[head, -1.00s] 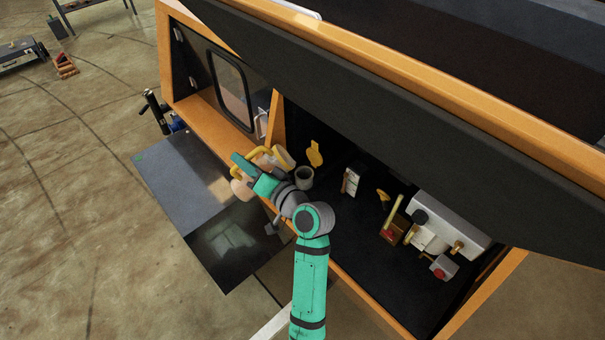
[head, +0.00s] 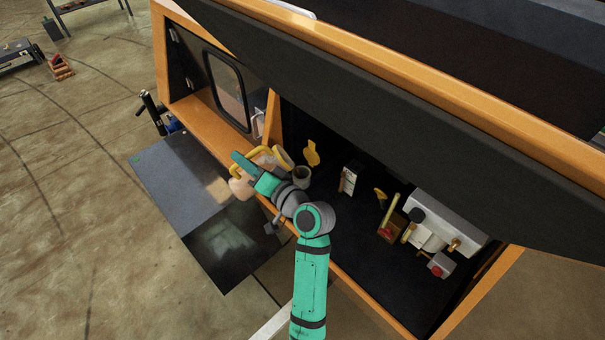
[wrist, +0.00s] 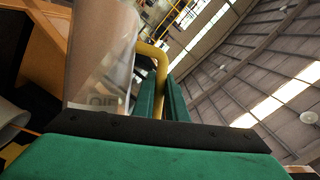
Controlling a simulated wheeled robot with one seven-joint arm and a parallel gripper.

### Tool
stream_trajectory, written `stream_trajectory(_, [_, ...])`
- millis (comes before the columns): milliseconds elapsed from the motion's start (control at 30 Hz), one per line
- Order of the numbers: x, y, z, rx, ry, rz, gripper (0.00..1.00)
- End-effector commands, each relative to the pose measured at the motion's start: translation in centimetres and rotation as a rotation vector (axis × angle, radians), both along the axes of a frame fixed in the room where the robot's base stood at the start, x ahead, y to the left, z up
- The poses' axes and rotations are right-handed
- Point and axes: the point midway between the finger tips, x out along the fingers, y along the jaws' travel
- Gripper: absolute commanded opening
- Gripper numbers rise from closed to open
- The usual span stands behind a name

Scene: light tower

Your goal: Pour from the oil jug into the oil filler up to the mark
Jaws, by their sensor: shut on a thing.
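The oil jug (head: 240,187) is a pale, see-through container with a yellow handle and a yellow-rimmed mouth. It is tilted, with its mouth towards the oil filler (head: 302,176), a grey cup-like neck with a dark opening. My gripper (head: 240,160) is shut on the jug's handle. In the wrist view the two green fingers (wrist: 162,97) close around the yellow handle (wrist: 156,62), beside the jug body (wrist: 98,45) with its label. A pale round rim, likely the filler (wrist: 12,122), shows at the lower left. The oil stream, level and mark cannot be made out.
A yellow flap (head: 312,153) stands just behind the filler. The orange cabinet edge (head: 215,112) and raised dark hood (head: 400,110) enclose the bay. A lever box (head: 391,228) and grey unit (head: 445,222) stand to the right. A dark panel (head: 190,180) lies left.

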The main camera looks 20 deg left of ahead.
Motion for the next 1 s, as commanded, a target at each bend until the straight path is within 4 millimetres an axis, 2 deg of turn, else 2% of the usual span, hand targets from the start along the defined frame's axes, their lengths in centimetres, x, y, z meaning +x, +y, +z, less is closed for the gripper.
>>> stream_trajectory(1000, [0.4, -0.9, 0.3, 0.028, 0.025, -0.002, 0.00])
